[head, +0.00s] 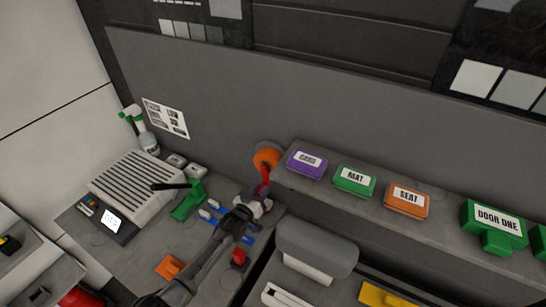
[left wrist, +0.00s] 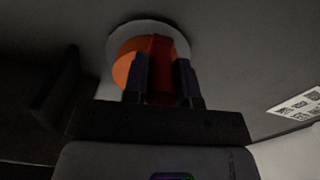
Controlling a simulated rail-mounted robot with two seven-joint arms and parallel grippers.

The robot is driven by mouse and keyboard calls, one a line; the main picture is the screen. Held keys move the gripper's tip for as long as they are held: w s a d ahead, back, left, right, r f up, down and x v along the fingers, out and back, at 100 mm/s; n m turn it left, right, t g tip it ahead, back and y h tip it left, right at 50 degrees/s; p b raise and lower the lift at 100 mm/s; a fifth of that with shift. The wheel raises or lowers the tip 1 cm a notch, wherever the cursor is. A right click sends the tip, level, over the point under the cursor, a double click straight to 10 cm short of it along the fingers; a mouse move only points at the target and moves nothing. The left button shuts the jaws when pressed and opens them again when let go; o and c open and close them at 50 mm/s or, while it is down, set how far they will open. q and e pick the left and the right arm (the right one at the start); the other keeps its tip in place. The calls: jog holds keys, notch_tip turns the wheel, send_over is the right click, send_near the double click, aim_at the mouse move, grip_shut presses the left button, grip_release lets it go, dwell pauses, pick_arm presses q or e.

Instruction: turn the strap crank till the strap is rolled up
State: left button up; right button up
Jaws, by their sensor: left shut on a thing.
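The strap crank shows as a red handle (head: 264,177) in front of an orange disc (head: 266,159) on a round grey mount, low on the grey wall panel. In the left wrist view the red handle (left wrist: 160,68) stands upright across the orange disc (left wrist: 128,66), with the pale round mount (left wrist: 148,27) behind. My left gripper (head: 262,192) reaches up from the bench side and is shut on the red handle; its two dark fingers (left wrist: 161,80) sit on either side of it. I cannot make out a loose strap. My right gripper is not in view.
Right of the crank, a ledge carries purple (head: 307,163), green (head: 354,180) and orange (head: 406,200) labelled blocks and a green "DOOR ONE" block (head: 494,224). A grey vented box (head: 135,186), a spray bottle (head: 148,142) and a green tool (head: 188,201) stand left on the bench.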

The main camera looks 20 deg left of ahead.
pick_arm(q)
jog(key=d+n, duration=0.3)
jog(key=n, duration=0.1)
jog(key=shift+s+d+r, duration=0.1)
jog(key=shift+s+r, duration=0.3)
jog(key=shift+d+p, duration=0.1)
jog(key=shift+p, duration=0.2)
